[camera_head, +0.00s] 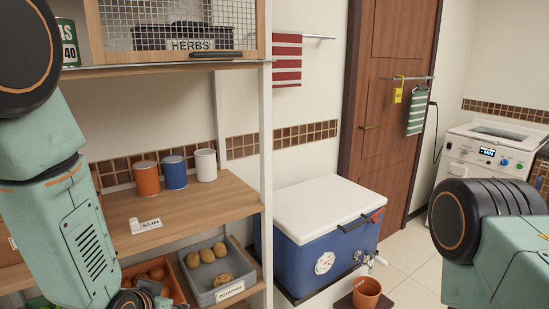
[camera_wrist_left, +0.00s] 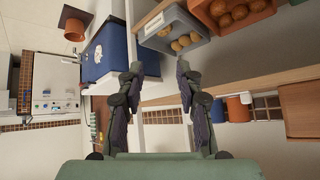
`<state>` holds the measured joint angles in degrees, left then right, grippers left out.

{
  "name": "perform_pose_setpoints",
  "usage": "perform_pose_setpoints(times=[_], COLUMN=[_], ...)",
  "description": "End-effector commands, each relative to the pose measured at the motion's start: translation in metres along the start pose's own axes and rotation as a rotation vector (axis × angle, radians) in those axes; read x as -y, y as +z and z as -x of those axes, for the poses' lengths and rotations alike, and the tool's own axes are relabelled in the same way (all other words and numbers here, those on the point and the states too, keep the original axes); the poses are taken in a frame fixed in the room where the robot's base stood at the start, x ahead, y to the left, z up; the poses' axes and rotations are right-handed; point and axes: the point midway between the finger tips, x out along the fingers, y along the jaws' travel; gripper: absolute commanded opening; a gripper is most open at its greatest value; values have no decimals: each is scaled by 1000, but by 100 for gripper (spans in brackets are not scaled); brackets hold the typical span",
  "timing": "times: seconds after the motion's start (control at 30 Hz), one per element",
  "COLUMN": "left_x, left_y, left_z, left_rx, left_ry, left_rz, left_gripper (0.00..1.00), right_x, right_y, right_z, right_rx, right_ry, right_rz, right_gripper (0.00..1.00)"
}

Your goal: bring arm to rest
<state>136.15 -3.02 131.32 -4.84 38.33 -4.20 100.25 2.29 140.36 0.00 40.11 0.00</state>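My left arm (camera_head: 65,200) hangs down along the left side of the head view, in front of the wooden shelf. Only a dark part of the hand shows at the bottom edge there. In the left wrist view my left gripper (camera_wrist_left: 159,72) is open, its two dark fingers well apart with nothing held between them. The wrist picture is turned, with the shelf and its crates beyond the fingers. My right arm (camera_head: 490,235) shows at the right edge of the head view; its gripper is out of view.
The wooden shelf (camera_head: 185,207) holds orange (camera_head: 147,178), blue (camera_head: 174,172) and white (camera_head: 206,165) cans. Below are a grey potato crate (camera_head: 218,289) and an orange crate. A blue cooler (camera_head: 325,250) stands right of the shelf, with a terracotta pot (camera_head: 366,293). Floor shows (camera_head: 410,270) before the door.

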Motion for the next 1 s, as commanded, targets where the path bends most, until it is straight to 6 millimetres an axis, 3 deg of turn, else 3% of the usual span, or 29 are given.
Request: perform_pose_setpoints(times=[0.03,0.2,0.4,0.5,0.6,0.77,1.0], left_x=[-4,-17,-35,-45,-53,-59,-60], left_y=[41,151,280,337,379,412,415], left_z=[-12,-26,-22,-14,-8,-2,1], left_rx=[63,252,488,598,680,745,753], left_ry=[4,3,0,5,11,16,17], left_rz=[38,144,212,228,239,243,242], left_gripper=[36,36,36,36,36,36,36], right_x=[0,0,0,0,-1,-1,-1], right_y=[0,0,0,0,0,0,0], right_z=[-12,-35,-63,-76,-87,-94,-93], right_rx=[0,0,0,0,0,0,0], right_ry=[0,0,0,0,0,0,0], right_rz=[0,0,0,0,0,0,0], right_gripper=[40,40,40,40,40,40,40])
